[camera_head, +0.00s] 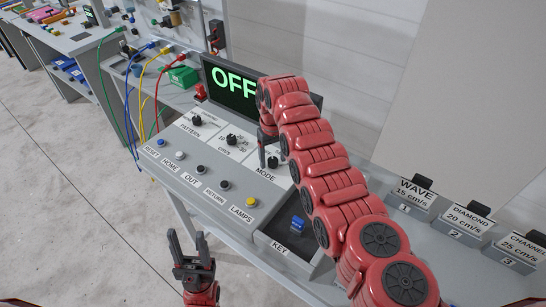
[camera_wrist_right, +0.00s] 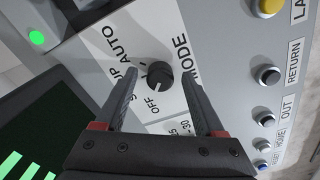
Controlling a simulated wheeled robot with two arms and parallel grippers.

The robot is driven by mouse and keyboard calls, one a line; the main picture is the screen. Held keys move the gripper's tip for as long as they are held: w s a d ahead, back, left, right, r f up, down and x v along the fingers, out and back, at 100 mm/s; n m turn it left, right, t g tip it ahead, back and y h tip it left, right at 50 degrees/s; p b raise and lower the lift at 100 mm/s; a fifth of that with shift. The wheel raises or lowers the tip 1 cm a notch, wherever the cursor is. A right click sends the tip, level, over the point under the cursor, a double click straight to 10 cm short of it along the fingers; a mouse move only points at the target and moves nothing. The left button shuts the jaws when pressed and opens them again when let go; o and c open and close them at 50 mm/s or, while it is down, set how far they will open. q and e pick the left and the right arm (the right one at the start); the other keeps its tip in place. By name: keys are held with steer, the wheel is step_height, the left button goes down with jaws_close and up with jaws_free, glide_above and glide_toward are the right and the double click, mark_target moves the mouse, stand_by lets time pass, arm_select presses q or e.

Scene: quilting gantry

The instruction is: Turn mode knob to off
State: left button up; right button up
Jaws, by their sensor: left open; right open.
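The black mode knob (camera_head: 272,161) sits on the panel above the MODE label. In the right wrist view the knob (camera_wrist_right: 157,74) shows between the words AUTO and OFF; I cannot tell surely which mark its pointer meets. My right gripper (camera_head: 264,150) points down at the knob. In its wrist view the open fingers (camera_wrist_right: 157,88) stand on both sides of the knob, with gaps visible. Whether they reach down to it is unclear. My left gripper (camera_head: 187,238) is open and empty in front of the panel. The display (camera_head: 232,85) reads OFF in green.
Other knobs (camera_head: 231,139) and a row of buttons (camera_head: 201,169) lie left of the mode knob. A key tray holds a blue item (camera_head: 297,223). Labelled card slots (camera_head: 415,192) stand at the right. A green light (camera_wrist_right: 36,37) is lit.

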step_height(320, 180, up, 8)
steer(key=b, duration=0.3)
steer(key=shift+r, duration=0.1)
step_height(320, 180, up, 8)
steer(key=p, duration=0.8)
glide_above(273, 160)
steer(key=shift+r, duration=0.6)
